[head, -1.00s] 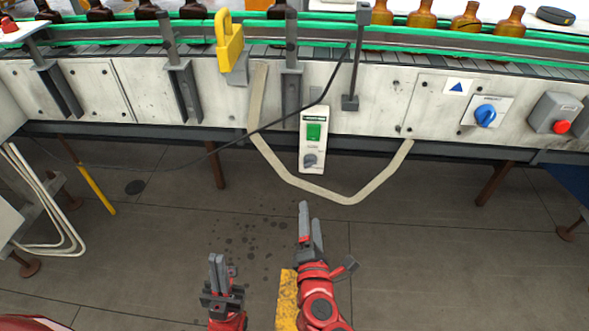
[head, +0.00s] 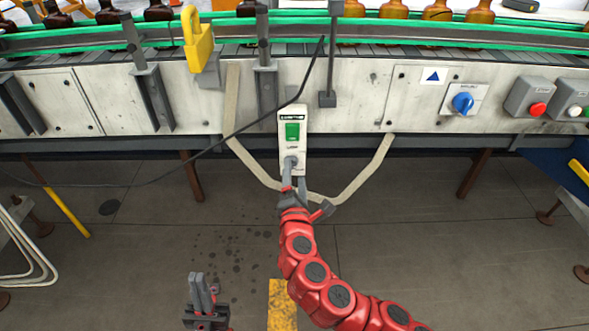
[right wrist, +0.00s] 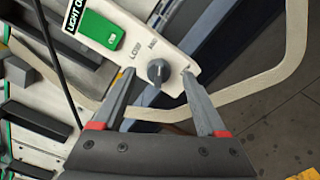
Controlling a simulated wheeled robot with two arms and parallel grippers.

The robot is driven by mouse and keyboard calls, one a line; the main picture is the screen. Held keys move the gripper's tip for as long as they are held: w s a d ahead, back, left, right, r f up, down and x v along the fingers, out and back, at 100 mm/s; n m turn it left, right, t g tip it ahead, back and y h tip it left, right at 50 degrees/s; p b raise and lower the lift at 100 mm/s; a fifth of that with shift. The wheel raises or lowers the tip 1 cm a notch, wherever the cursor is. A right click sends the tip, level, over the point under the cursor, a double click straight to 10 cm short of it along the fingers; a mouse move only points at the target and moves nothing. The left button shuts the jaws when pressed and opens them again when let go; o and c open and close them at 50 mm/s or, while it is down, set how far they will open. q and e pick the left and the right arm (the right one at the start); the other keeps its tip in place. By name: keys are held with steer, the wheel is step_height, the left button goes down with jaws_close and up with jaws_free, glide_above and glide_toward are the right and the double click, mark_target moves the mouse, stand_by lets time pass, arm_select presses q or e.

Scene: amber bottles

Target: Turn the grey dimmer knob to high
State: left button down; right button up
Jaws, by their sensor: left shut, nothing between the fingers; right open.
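The grey dimmer knob (right wrist: 158,71) sits at the lower end of a white control box (head: 293,116), below a green switch (head: 292,131). In the right wrist view, small lettering stands around the knob, with "LOW" on its left. My right gripper (head: 294,170) is open in front of the box's lower end. In the right wrist view its fingers (right wrist: 158,88) stand on either side of the knob, apart from it; the knob shows between them. My left gripper (head: 202,282) is shut and empty, low in the head view, away from the box.
A beige hose (head: 360,178) loops below and around the box. A black cable (head: 240,130) crosses to its left. A blue rotary switch (head: 463,103) and a red button (head: 537,108) are on the panel to the right. Bottles (head: 437,11) stand on the conveyor above.

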mark_target(294, 167)
steer(key=shift+w, duration=1.55)
jaws_close()
